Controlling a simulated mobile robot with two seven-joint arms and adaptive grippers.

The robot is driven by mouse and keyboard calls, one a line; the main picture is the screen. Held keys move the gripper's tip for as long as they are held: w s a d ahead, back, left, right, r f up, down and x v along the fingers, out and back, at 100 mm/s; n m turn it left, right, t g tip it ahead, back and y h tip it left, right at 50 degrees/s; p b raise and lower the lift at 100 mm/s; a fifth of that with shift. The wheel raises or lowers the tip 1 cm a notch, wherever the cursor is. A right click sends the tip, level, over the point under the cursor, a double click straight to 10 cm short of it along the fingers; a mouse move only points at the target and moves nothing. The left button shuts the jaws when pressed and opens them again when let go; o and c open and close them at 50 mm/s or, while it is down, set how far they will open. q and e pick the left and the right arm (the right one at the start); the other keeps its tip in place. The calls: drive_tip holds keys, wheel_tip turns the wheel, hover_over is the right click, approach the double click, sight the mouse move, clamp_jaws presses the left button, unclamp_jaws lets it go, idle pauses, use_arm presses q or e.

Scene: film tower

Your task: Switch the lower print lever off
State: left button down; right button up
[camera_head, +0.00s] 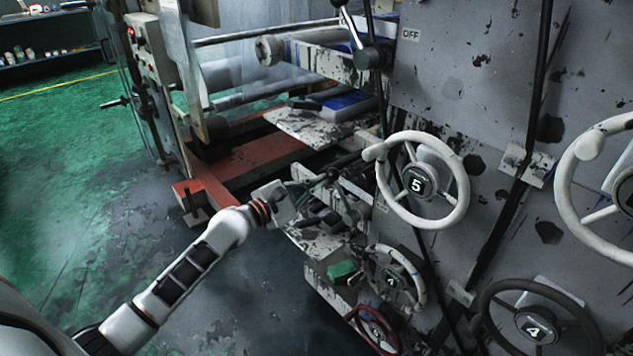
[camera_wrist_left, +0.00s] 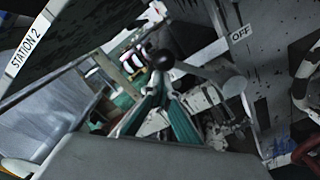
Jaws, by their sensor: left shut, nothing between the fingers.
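My left gripper (camera_head: 302,188) reaches in from the left, low beside the machine, with its fingers toward the recess left of the wheel marked 5. Its teal fingers also show in the left wrist view (camera_wrist_left: 162,92), drawn together and empty. A lever with a black ball knob (camera_wrist_left: 163,59) shows just beyond the fingertips; I cannot tell if they touch it. Its pale hub arm (camera_wrist_left: 222,84) is near an OFF label (camera_wrist_left: 240,35). In the head view the lower lever is hard to make out among dark parts near the gripper. Another ball-ended lever (camera_head: 367,57) stands higher, by an OFF label (camera_head: 411,35).
A white handwheel marked 5 (camera_head: 462,190) juts out right of the gripper. Smaller wheels (camera_head: 421,287) are below it. A white shelf (camera_head: 290,125) and a red beam (camera_head: 245,158) lie behind the gripper. Green floor (camera_head: 70,160) is free at left.

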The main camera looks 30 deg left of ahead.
use_arm(q)
drive_tip(key=s+d+r+m+p, duration=0.2)
drive_tip(key=d+m+p, duration=0.3)
drive_tip(key=m, duration=0.1)
drive_tip(key=s+d+r+m+p, duration=0.2)
drive_tip(key=d+m+p, duration=0.3)
drive_tip(key=m, duration=0.1)
drive_tip(key=shift+s+d+t, duration=0.25)
drive_tip(key=shift+d+t, duration=0.15)
use_arm(e)
drive_tip(key=r, duration=0.2)
drive_tip(key=s+r, duration=0.1)
drive_tip(key=shift+d+r, duration=0.25)
drive_tip(key=shift+d, duration=0.15)
use_arm(q)
drive_tip(key=shift+d+r, duration=0.1)
use_arm(e)
drive_tip(key=shift+s, duration=0.15)
